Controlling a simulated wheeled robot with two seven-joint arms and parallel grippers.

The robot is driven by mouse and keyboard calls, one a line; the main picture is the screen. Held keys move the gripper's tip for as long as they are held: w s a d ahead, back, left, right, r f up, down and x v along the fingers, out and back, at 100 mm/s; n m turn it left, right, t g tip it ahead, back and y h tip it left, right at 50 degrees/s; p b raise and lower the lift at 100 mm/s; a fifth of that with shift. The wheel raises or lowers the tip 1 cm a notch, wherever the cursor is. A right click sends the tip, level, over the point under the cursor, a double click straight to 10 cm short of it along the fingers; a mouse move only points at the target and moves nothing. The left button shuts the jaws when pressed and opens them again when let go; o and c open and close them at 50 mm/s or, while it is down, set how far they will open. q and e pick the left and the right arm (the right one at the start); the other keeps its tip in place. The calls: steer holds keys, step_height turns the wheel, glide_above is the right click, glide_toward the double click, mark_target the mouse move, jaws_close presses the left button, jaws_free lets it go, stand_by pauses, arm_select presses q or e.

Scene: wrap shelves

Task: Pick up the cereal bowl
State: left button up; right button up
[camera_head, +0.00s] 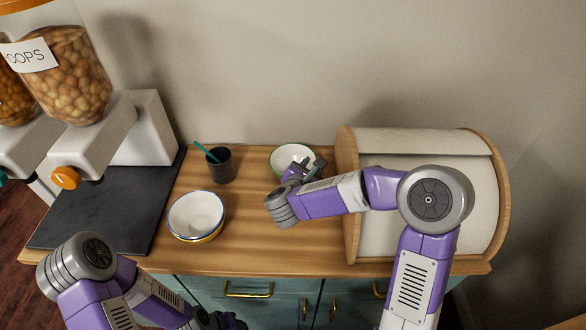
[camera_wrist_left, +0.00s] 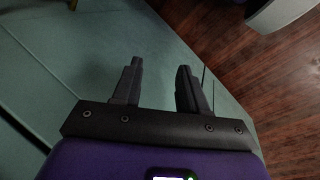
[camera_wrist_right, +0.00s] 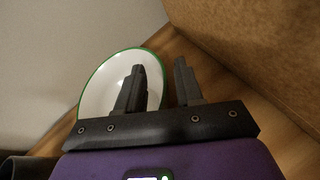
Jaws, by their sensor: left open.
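A white bowl with a green rim (camera_head: 290,156) stands at the back of the wooden counter. It also shows in the right wrist view (camera_wrist_right: 105,85). My right gripper (camera_head: 305,165) is at its right side, covering part of it. Its fingers (camera_wrist_right: 160,85) are apart, one in front of the bowl's interior and one outside the rim; I cannot tell whether they touch it. A blue-rimmed white bowl (camera_head: 197,212) sits on a yellowish one, farther forward and left. My left gripper (camera_wrist_left: 160,85) is open and empty, low by the green cabinet front.
A wooden roll-top bread box (camera_head: 348,205) stands close to the right of my right gripper. A dark cup with a teal stick (camera_head: 220,166) stands left of the green-rimmed bowl. Cereal dispensers (camera_head: 100,125) stand at left on a dark mat (camera_head: 110,210). The front middle counter is clear.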

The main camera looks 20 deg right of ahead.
jaws_close()
steer(key=shift+r, duration=0.1)
stand_by(0.3)
